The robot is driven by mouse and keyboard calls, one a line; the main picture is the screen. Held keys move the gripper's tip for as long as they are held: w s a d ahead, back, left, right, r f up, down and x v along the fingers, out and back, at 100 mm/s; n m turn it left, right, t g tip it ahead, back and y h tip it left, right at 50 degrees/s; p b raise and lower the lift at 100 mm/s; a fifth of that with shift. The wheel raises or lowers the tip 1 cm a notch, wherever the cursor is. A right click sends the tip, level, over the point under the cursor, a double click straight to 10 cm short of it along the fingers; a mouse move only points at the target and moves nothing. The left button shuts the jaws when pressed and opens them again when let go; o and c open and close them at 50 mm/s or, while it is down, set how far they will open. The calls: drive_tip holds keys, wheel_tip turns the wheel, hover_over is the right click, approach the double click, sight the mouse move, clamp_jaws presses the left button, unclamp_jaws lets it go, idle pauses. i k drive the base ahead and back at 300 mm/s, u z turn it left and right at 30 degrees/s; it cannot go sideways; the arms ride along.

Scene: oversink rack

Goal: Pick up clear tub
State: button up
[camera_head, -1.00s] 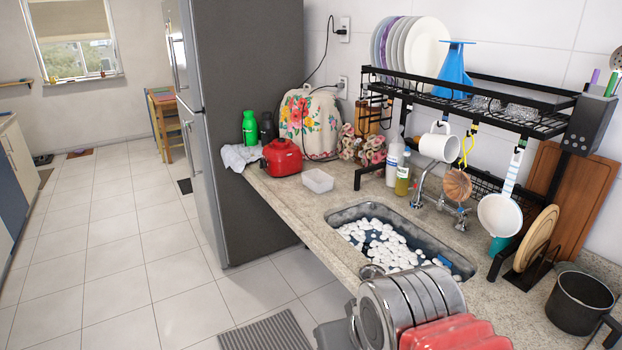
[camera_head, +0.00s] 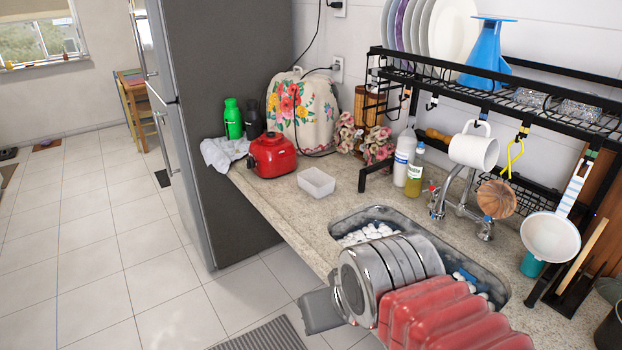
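The clear tub (camera_head: 317,186) is a small, open, translucent rectangular container. It stands upright and looks empty on the speckled stone counter (camera_head: 283,213), near its front edge and left of the sink. The silver and red segments of what appears to be my arm rise from the bottom of the picture in front of the sink, below and right of the tub and apart from it. No gripper fingers can be made out.
A red kettle-like pot (camera_head: 274,155) stands left of the tub, with a floral cover (camera_head: 305,112) behind it. Bottles (camera_head: 403,158) and a black rack (camera_head: 470,98) with hanging cups stand right. The sink (camera_head: 350,222) holds white pieces.

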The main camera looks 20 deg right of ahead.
sight(317, 184)
drive_tip(key=i, duration=1.3)
drive_tip(key=u, duration=0.5)
